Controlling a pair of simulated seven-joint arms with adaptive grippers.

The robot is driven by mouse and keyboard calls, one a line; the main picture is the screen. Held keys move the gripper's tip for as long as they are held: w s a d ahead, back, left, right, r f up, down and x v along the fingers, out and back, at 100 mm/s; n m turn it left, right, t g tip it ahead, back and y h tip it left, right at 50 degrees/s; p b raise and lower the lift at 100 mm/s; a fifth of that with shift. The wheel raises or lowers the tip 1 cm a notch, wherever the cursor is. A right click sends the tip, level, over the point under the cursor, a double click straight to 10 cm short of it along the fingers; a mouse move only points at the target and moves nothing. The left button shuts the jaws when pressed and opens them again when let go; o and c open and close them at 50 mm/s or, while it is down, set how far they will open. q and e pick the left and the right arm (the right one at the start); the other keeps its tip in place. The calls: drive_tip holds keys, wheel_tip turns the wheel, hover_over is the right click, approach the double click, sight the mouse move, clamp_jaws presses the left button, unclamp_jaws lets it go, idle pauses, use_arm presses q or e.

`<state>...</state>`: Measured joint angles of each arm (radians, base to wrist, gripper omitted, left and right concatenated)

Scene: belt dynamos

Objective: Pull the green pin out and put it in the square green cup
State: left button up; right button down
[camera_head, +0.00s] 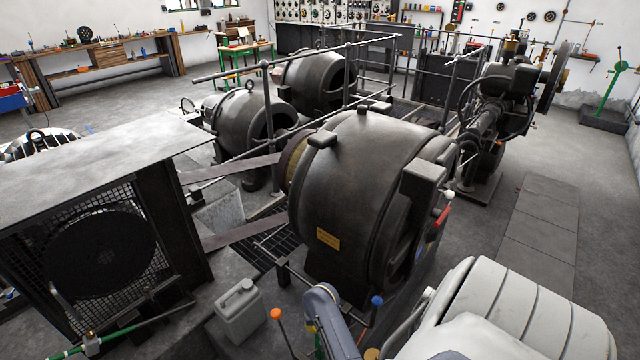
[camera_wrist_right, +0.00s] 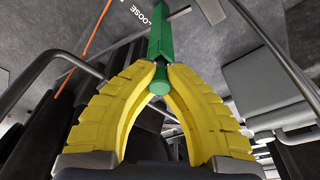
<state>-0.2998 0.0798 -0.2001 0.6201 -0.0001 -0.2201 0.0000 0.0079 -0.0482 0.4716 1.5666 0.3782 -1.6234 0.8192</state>
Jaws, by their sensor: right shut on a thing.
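In the right wrist view my right gripper (camera_wrist_right: 160,72) has its two yellow ribbed fingers closed at the tips around a green pin (camera_wrist_right: 160,35). The pin's square green length extends up beyond the fingertips, and more green shows below, between the fingers. Whether its far end is seated in anything, I cannot tell. I cannot make out the square green cup in either view. My left gripper is not in view.
A large dark dynamo (camera_head: 360,190) fills the middle of the head view, with belts (camera_head: 240,232) running left to a caged fan (camera_head: 100,255). Levers with an orange knob (camera_head: 276,313) and a blue knob (camera_head: 376,300) stand in front. A grey jerrycan (camera_head: 240,310) stands lower left.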

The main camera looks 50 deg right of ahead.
drive_tip(key=shift+x, duration=0.95)
drive_tip(key=c, duration=1.4)
unclamp_jaws()
drive_tip(key=shift+s+a, duration=0.15)
drive_tip(key=shift+r, duration=0.15)
drive_tip(key=shift+v, duration=3.55)
